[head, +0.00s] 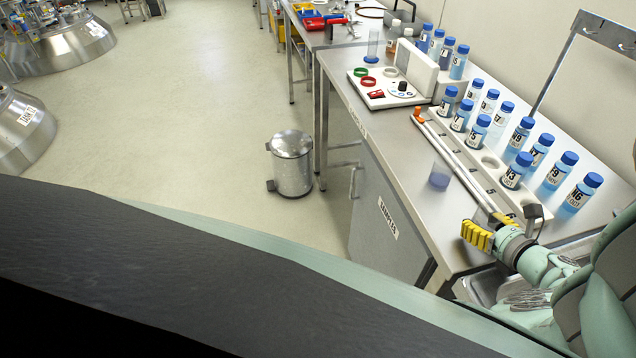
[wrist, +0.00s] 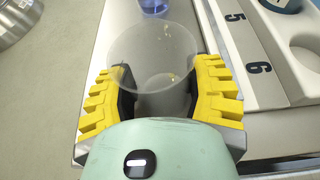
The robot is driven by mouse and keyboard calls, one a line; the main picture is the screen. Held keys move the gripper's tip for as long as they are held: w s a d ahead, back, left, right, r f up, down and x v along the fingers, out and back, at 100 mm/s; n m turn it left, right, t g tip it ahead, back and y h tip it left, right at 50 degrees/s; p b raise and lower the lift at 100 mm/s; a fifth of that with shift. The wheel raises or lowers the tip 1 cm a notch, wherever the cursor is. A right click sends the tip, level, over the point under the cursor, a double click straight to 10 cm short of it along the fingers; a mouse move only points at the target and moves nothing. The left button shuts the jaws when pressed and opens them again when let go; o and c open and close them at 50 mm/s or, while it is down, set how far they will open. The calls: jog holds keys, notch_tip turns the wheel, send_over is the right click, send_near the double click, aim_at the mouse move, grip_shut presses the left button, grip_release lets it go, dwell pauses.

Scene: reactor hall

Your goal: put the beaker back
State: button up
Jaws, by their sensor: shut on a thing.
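In the wrist view, my gripper (wrist: 160,84) has its yellow fingers on both sides of a clear, empty-looking beaker (wrist: 152,50) and is shut on it. The beaker's open rim faces the camera. A second clear beaker (head: 440,176) with some violet-blue liquid stands on the bench beyond my gripper, left of the rack. Its lower part also shows at the top of the wrist view (wrist: 154,7).
A white numbered rack (head: 488,161) with blue-capped bottles lies right of my gripper; its 5 and 6 places show in the wrist view (wrist: 232,42). More bottles (head: 551,170) stand behind it. A white device (head: 384,87) is farther back. A bin (head: 291,164) stands on the floor.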

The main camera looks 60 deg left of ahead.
jog(key=shift+f, duration=0.1)
jog(key=o, duration=1.2)
jog(key=shift+r, duration=0.2)
jog(key=b+v, duration=0.1)
jog(key=v, duration=1.1)
jog(key=shift+f, duration=0.15)
